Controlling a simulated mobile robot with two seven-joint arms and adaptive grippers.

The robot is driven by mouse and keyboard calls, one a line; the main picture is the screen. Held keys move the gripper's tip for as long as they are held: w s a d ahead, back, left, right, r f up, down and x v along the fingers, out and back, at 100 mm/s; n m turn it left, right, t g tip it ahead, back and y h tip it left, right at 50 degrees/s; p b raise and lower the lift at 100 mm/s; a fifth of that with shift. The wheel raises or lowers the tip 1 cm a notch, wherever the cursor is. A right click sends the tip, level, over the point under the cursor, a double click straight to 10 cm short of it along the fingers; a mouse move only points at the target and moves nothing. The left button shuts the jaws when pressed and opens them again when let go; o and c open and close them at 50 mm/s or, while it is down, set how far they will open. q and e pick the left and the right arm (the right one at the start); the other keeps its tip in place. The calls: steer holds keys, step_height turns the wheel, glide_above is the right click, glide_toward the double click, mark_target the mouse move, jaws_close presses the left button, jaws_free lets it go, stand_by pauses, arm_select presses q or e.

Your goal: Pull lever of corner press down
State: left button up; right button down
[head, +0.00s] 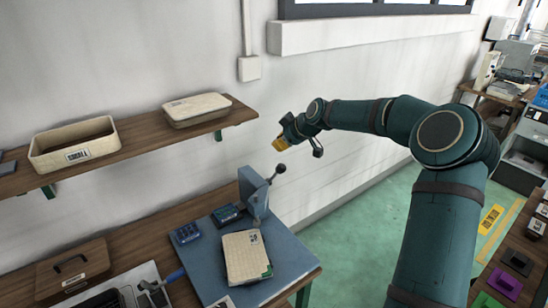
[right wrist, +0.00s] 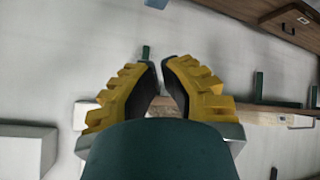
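The corner press (head: 251,192) is a blue-grey upright body at the back of a blue-topped bench. Its lever, with a dark round knob (head: 280,169), sticks up and to the right from the press. My right gripper (head: 281,140), with yellow fingers, hangs in the air above the knob in the head view and looks apart from it. In the right wrist view its two fingers (right wrist: 160,80) stand a narrow gap apart with nothing held between them. I cannot make out the lever in that view. My left gripper is not in view.
A beige tray panel (head: 246,259) lies on the blue bench top (head: 208,262), with small dark blue blocks (head: 187,233) beside it. A wall shelf (head: 146,135) to the left holds an open bin (head: 75,147) and a lidded box (head: 196,109). Green floor (head: 355,235) is clear right of the bench.

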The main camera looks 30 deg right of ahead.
steer(key=w+f+p, duration=0.1)
steer(key=w+f, duration=0.3)
steer(key=f, duration=0.4)
steer(key=shift+f+p, duration=0.3)
steer(key=shift+f, duration=0.05)
stand_by(0.4)
